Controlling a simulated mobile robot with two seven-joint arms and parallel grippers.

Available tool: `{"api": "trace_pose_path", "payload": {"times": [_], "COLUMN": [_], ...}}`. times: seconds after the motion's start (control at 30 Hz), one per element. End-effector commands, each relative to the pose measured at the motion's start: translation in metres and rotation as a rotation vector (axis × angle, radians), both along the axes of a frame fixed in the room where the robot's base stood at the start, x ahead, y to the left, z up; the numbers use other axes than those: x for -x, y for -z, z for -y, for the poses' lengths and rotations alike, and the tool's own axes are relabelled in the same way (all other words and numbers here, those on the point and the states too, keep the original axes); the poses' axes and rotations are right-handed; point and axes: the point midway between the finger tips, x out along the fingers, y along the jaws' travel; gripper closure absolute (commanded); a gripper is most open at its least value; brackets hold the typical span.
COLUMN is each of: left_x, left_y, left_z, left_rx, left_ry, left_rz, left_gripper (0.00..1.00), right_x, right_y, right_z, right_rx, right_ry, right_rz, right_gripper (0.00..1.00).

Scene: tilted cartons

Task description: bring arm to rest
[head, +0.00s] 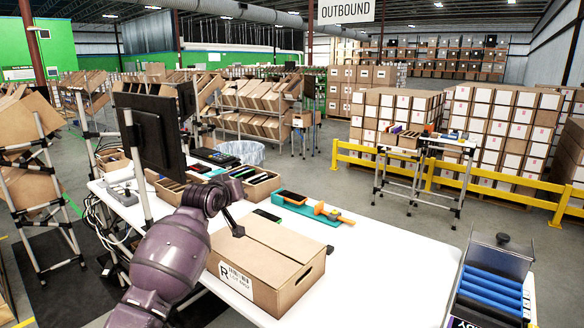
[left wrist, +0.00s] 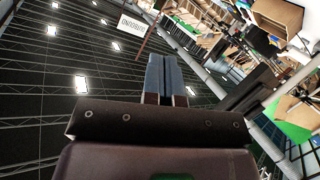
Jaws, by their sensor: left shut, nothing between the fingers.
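My left arm (head: 165,255), purple and jointed, rises from the lower left of the head view and bends near the closed carton. My left gripper (left wrist: 165,60) shows in the left wrist view as two blue-grey fingers side by side, shut and empty, with the ceiling behind them. I cannot make out its fingers in the head view. My right arm and gripper are in neither view.
A closed brown carton (head: 285,277) stands on the white table (head: 385,262), close to my arm. A black monitor (head: 152,133), bins of small goods (head: 262,187) and a teal tray (head: 325,220) are behind it. A blue roller conveyor (head: 490,289) is at right.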

Motion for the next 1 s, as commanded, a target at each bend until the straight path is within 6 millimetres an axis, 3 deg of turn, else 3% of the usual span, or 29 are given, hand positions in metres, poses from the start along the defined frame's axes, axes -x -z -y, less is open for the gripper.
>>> {"api": "trace_pose_path", "payload": {"times": [0.2,0.5,1.0], "left_x": [0.05,0.134,0.3], "left_y": [0.045,0.112,0.224], "left_z": [-0.021,-0.05,-0.091], "left_rx": [-0.17,-0.336,-0.449], "left_ry": [0.0,-0.022,-0.067], "left_rz": [0.16,0.262,0.172], "left_gripper": [1.0,1.0,1.0], "right_x": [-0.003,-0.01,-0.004], "right_y": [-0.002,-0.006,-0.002], "right_z": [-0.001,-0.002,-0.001], "right_rx": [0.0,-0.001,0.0], "right_ry": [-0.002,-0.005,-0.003], "right_rz": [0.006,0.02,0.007], "right_gripper": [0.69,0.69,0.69]}}
